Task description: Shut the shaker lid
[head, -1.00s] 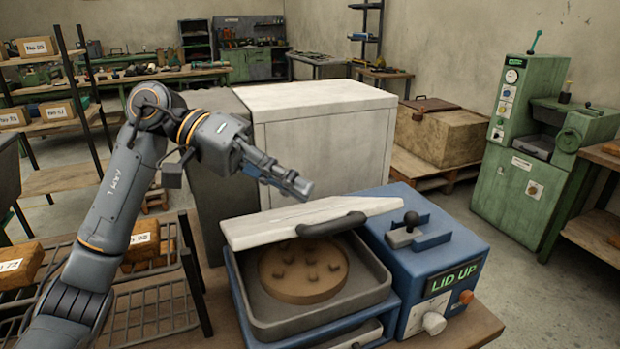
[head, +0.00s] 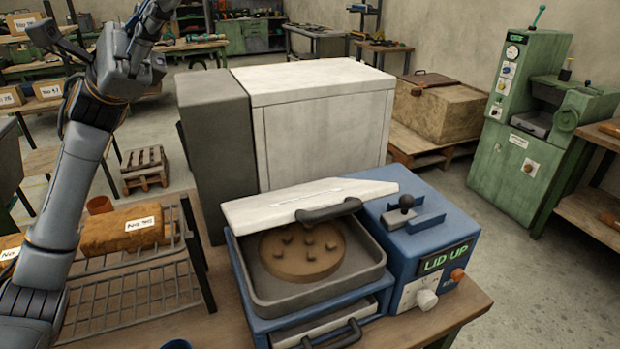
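The shaker (head: 412,279) is a blue machine on a wooden bench, and its display reads "LID UP". Its white lid (head: 285,205) is raised and tilted over the back of the grey tray (head: 262,292). A dark curved handle (head: 328,211) is on the lid's front edge. A round brown disc (head: 300,255) with several small lumps lies in the tray, its back edge partly hidden by the lid. My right gripper is not in view.
A tall white cabinet (head: 325,120) stands close behind the shaker. A black-knobbed lever (head: 405,208) sits on its blue housing. A drawer with a handle (head: 340,336) sticks out below the tray. A wire rack (head: 140,295) with a labelled brown block (head: 125,229) stands left.

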